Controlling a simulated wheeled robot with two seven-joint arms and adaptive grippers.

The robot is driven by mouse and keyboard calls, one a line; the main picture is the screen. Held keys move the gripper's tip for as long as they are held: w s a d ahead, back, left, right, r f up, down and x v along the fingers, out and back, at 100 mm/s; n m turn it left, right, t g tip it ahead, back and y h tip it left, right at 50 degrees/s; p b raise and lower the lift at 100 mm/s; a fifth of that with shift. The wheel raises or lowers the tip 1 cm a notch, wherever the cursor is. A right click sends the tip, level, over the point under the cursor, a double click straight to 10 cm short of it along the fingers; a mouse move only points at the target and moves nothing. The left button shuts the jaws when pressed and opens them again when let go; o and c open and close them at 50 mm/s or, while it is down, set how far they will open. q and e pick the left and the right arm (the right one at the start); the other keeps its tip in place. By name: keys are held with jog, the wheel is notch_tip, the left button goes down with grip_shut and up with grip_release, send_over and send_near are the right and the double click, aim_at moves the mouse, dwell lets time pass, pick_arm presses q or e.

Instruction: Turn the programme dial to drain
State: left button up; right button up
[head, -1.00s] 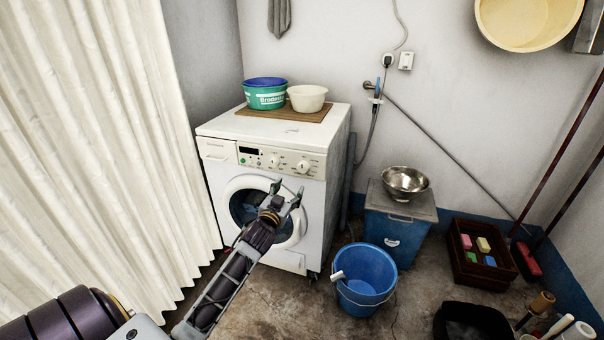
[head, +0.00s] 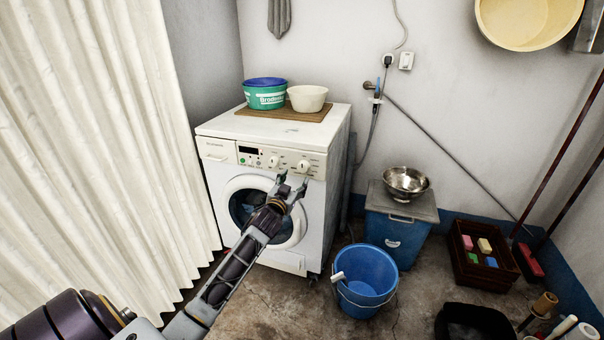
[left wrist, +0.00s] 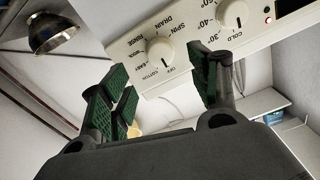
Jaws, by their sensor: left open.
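The washing machine (head: 318,220) is white, with a control panel across its upper front. The programme dial (head: 303,166) is the right-hand round white knob; it also shows in the left wrist view (left wrist: 160,50), ringed by words such as DRAIN, SPIN, RINSE, COTTON and OFF. My left gripper (head: 292,182) is open just in front of and below the panel. In the left wrist view its green-padded fingers (left wrist: 162,85) stand apart, with the dial beyond the gap between them and not touched. My right gripper is not in view.
The temperature dial (left wrist: 233,14) is beside the programme dial. Two basins (head: 265,95) stand on the machine. A blue bucket (head: 366,275) and a lidded blue bin (head: 395,240) are on the floor to the right. A cream curtain (head: 95,150) hangs at the left.

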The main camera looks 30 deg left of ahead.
aim_at(302, 169)
pick_arm(q)
jog(key=shift+b+x, duration=0.85)
jog(key=shift+x, duration=2.35)
jog(key=shift+b+x, duration=0.3)
jog(key=shift+x, duration=0.65)
jog(key=shift+w, duration=0.1)
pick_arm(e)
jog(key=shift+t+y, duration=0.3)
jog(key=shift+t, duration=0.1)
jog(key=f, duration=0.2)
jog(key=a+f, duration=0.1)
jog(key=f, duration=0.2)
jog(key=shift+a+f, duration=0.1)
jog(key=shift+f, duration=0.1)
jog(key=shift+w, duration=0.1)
pick_arm(q)
jog(key=c, duration=1)
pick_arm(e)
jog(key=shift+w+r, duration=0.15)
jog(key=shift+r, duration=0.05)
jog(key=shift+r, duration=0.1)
